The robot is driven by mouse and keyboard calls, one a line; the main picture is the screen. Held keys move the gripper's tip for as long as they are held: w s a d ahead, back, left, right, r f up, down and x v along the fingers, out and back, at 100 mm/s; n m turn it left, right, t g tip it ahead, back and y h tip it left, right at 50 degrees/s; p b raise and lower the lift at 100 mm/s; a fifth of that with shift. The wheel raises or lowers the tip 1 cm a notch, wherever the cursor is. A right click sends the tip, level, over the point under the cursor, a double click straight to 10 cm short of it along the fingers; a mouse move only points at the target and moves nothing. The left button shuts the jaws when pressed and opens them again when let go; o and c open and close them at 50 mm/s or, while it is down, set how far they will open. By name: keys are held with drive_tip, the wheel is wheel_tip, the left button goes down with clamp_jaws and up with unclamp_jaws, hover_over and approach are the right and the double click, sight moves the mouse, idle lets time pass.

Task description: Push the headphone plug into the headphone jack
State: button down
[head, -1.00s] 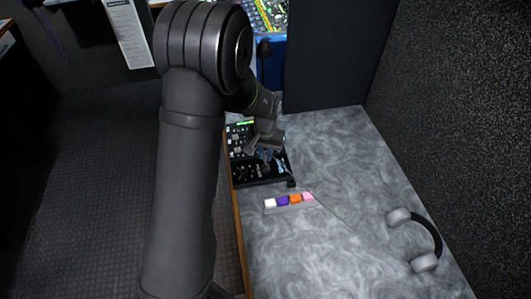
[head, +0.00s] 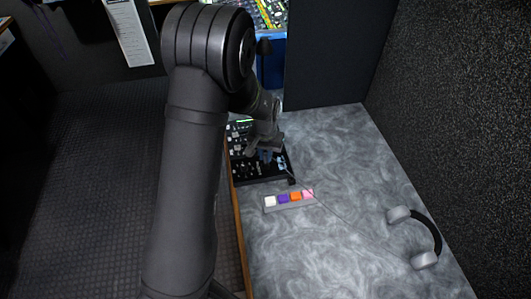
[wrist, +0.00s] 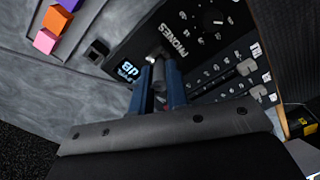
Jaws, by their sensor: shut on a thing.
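My gripper (head: 265,156) is low over the black audio panel (head: 255,172) in the head view. In the wrist view its two blue fingers (wrist: 160,82) are shut on the headphone plug (wrist: 158,72), which shows as a narrow light piece between them. The fingertips are beside the PHONES lettering on the panel (wrist: 212,72). The headphone jack is hidden or too small to tell at the fingertips, so I cannot tell whether the plug is in it. The grey headphones (head: 424,262) lie on the table at the right, with a thin cable running toward the gripper.
A strip of white, purple, orange and pink keys (head: 288,201) lies in front of the panel. A small black block (wrist: 97,52) is at the panel's edge. The panel has several knobs and sliders. The marbled table (head: 330,150) is clear to the right, up to a dark wall.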

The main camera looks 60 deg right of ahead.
sight(265, 154)
drive_tip(key=shift+f, duration=0.65)
drive_tip(key=c, duration=1.3)
unclamp_jaws()
drive_tip(key=shift+r, duration=0.1)
wheel_tip(265, 154, up, 17)
drive_tip(key=shift+r, duration=0.1)
wheel_tip(265, 154, down, 17)
drive_tip(key=shift+f, duration=0.2)
drive_tip(key=shift+r, duration=0.1)
